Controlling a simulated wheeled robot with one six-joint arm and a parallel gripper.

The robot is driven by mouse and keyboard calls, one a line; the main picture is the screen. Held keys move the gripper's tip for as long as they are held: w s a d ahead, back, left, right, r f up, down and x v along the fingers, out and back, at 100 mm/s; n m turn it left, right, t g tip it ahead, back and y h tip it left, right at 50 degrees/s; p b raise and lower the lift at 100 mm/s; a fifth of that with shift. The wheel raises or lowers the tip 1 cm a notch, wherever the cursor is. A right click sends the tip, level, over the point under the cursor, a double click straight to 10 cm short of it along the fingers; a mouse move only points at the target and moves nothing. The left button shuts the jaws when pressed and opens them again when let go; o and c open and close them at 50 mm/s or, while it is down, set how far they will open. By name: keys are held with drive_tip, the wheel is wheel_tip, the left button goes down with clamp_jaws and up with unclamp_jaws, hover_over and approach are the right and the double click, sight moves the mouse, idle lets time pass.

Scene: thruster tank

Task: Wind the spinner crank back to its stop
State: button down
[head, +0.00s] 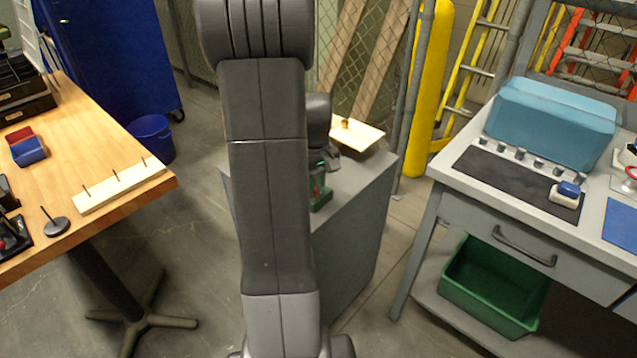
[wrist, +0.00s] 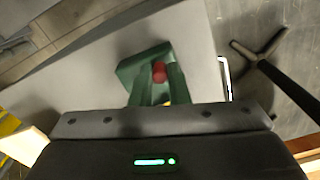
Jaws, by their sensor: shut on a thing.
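The spinner is a small green device (head: 321,199) standing on a grey pedestal. In the wrist view, its green body (wrist: 140,65) lies just beyond my gripper, with a round red knob (wrist: 158,71), apparently the crank's handle. My gripper (wrist: 160,76) is shut on the crank at this red knob, with one finger on each side of it. In the head view my gripper (head: 322,173) is at the green device, mostly hidden behind my own arm. The crank's angle and its stop cannot be made out.
The grey pedestal (head: 365,215) also bears a pale board (head: 357,133) behind the device. A wooden table (head: 110,135) stands left, and a grey workbench (head: 465,213) with a teal case (head: 550,122) stands right. Open floor lies between them and the pedestal.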

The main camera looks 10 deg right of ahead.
drive_tip(key=m, duration=0.3)
drive_tip(key=w+a+m+p, duration=0.1)
drive_tip(key=m, duration=0.1)
drive_tip(key=shift+a+m, duration=0.1)
drive_tip(key=shift+m, duration=0.2)
idle(0.4)
drive_tip(key=c, duration=1.4)
unclamp_jaws()
wheel_tip(320, 180, up, 14)
drive_tip(key=p, duration=0.2)
drive_tip(key=shift+f, duration=0.1)
